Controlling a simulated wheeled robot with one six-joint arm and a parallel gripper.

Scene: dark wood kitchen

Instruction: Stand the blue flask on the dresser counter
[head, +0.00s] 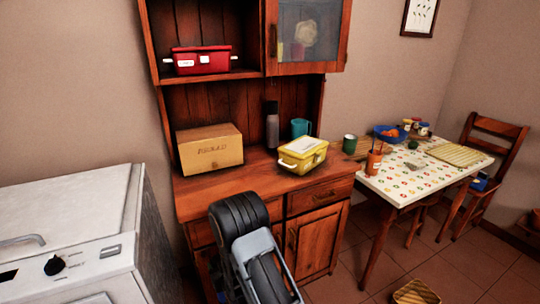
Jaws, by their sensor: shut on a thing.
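My arm (258,250) rises from the bottom of the picture in front of the dresser. My gripper and whatever it holds are hidden behind or below the arm. No blue flask can be made out for certain. A small bluish patch shows just left of the arm near the bottom edge, too little to identify. The dresser counter (215,199) is brown wood. A grey flask with a dark top (272,130) stands upright at its back.
The front left counter is clear. A white appliance (70,230) stands left, a laid table (410,180) right.

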